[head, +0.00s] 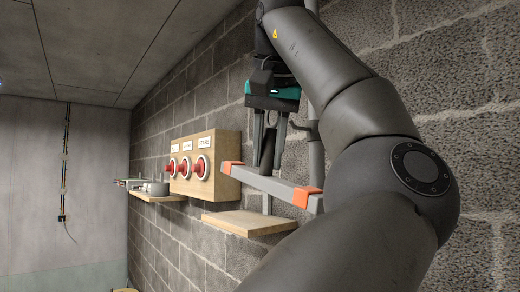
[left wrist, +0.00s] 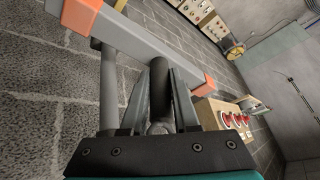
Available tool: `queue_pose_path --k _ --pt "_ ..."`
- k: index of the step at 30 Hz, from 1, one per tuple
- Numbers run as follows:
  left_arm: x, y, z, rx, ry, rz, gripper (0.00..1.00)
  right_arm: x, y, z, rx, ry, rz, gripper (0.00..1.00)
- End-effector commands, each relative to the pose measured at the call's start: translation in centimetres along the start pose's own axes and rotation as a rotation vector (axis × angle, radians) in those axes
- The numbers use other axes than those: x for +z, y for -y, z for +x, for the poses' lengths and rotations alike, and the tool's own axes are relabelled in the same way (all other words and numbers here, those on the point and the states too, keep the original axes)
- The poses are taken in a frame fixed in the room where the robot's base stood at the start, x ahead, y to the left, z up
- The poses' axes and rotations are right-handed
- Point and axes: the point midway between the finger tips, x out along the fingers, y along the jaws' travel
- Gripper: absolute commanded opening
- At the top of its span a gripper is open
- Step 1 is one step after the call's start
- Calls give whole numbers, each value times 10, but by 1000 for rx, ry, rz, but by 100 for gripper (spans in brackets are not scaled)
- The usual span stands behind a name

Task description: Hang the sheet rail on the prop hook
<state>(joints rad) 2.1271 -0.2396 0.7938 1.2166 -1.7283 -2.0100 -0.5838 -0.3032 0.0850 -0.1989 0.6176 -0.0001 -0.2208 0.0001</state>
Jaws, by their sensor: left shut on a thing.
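The sheet rail (head: 272,184) is a grey bar with orange end caps, in front of the block wall in the head view. It crosses the upper part of the left wrist view (left wrist: 140,50). My left gripper (head: 266,160) points down above its middle, shut on a dark round grip (left wrist: 159,92) that meets the bar. A grey upright post (head: 316,160) stands just right of the gripper, with a small bent hook-like piece (head: 299,126). A post also shows beside the fingers in the left wrist view (left wrist: 109,95). I cannot tell whether rail and hook touch. My right gripper is out of view.
A wooden shelf (head: 250,222) juts from the wall below the rail. A wooden box with several red buttons (head: 222,150) is left of the rail. Farther left, another shelf (head: 158,197) holds grey parts. The space left of these is open.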

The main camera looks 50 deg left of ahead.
Motion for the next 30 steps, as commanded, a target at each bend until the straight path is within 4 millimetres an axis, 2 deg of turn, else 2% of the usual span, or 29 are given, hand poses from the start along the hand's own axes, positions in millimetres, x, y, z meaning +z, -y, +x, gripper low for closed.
queue_pose_path --k 9,30 --pt "-12 -14 6 -2 0 1 0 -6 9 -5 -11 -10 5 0" --pt "-33 -42 25 -1 -1 0 0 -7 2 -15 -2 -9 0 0"
